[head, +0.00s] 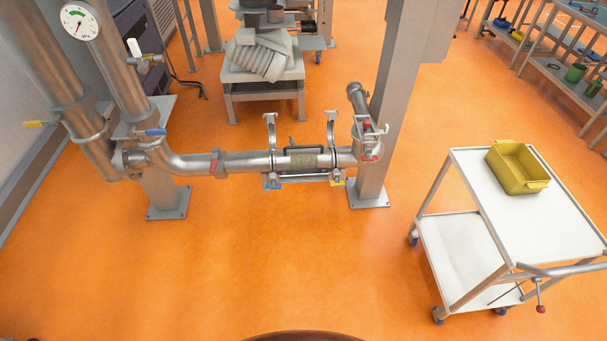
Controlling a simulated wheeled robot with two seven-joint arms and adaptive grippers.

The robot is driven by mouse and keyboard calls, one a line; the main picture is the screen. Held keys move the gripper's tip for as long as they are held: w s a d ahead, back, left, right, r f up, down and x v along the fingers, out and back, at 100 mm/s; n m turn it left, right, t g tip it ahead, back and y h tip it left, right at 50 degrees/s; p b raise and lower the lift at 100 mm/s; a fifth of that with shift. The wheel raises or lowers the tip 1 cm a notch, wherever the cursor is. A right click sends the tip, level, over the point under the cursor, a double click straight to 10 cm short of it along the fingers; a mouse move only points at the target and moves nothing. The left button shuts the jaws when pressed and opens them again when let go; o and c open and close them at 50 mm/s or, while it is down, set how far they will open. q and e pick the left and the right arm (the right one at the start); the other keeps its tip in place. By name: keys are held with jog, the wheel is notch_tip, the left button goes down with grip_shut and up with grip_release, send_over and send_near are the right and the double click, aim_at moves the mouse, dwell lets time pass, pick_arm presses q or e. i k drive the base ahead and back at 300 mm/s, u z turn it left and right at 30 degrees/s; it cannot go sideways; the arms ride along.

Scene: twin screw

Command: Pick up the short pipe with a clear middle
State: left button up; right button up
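The short pipe (304,160) with a see-through, brownish-green middle lies level in the metal pipe line at the centre of the head view. A dark bar runs along its upper side. Its ends meet a left clamp (271,137) and a right clamp (331,132), whose curved upper parts stand raised. I cannot tell whether the pipe is loose in them. A blue piece (273,186) and a yellow piece (337,183) show below the clamps. Neither of my grippers is in view.
A white cart (541,222) with a yellow bin (517,167) stands at the right. A grey post (386,110) rises just behind the pipe line's right end. A pressure gauge (80,22) tops the left piping. The orange floor (240,265) in front is clear.

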aim_at(321, 159)
jog(key=k, duration=0.85)
jog(key=u, duration=0.8)
jog(key=i, duration=0.95)
jog(key=u, duration=0.5)
jog(key=i, duration=0.85)
jog(key=z, duration=0.2)
